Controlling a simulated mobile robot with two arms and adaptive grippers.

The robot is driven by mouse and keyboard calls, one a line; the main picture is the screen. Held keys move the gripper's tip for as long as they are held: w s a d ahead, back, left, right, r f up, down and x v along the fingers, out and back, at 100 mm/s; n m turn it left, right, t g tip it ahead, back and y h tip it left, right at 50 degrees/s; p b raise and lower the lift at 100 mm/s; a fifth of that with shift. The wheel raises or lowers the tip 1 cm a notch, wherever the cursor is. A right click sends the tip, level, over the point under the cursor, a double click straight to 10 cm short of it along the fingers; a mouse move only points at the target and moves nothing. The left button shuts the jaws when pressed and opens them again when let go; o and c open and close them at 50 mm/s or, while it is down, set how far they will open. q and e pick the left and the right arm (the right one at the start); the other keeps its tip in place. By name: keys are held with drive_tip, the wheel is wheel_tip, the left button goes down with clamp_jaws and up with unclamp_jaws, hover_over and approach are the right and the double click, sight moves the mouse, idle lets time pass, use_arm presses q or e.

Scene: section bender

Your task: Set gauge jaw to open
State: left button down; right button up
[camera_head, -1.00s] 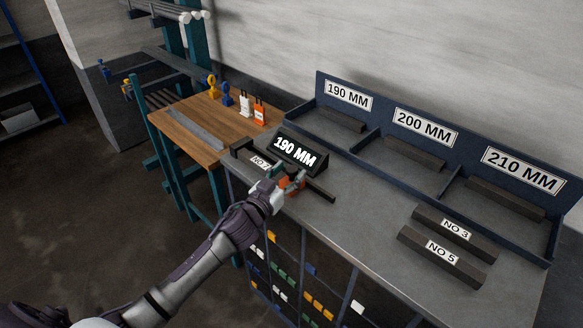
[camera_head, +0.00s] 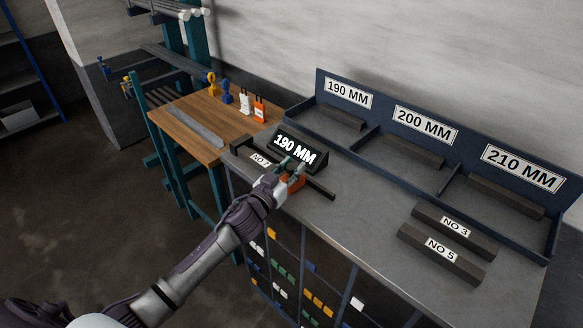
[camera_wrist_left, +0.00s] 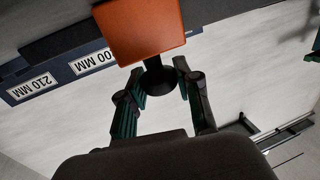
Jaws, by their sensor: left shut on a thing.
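The gauge is a dark bar on the grey bench, with a tilted black display (camera_head: 295,150) reading 190 MM. Its orange gauge jaw (camera_head: 292,184) sits towards the right part of the bar and also shows as an orange block in the left wrist view (camera_wrist_left: 140,28). A black round knob (camera_wrist_left: 158,78) is on the jaw. My left gripper (camera_head: 290,168) is at the jaw, its green-padded fingers (camera_wrist_left: 160,100) shut on the knob. A dark piece with a "NO" label (camera_head: 262,159) lies in the gauge, its number hard to read. My right gripper is out of view.
Dark bars NO 3 (camera_head: 455,227) and NO 5 (camera_head: 441,249) lie on the bench at right. Behind stands a blue sorting rack (camera_head: 375,153) marked 190, 200 and 210 MM. A wooden table (camera_head: 183,122) adjoins at left. Bare bench lies right of the gauge.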

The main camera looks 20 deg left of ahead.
use_arm(q)
drive_tip(key=shift+d, duration=0.1)
drive_tip(key=s+d, duration=0.1)
drive_tip(key=d, duration=0.1)
drive_tip(key=s+d, duration=0.1)
drive_tip(key=d, duration=0.1)
drive_tip(key=s+d, duration=0.1)
drive_tip(key=d, duration=0.2)
drive_tip(key=shift+w+a+f, duration=0.1)
drive_tip(key=shift+a+f, duration=0.05)
drive_tip(key=shift+a, duration=0.05)
drive_tip(key=c, duration=1.2)
unclamp_jaws()
drive_tip(key=shift+c, duration=0.2)
drive_tip(key=o, duration=0.5)
drive_tip(key=shift+d, duration=0.2)
drive_tip(key=shift+a, duration=0.15)
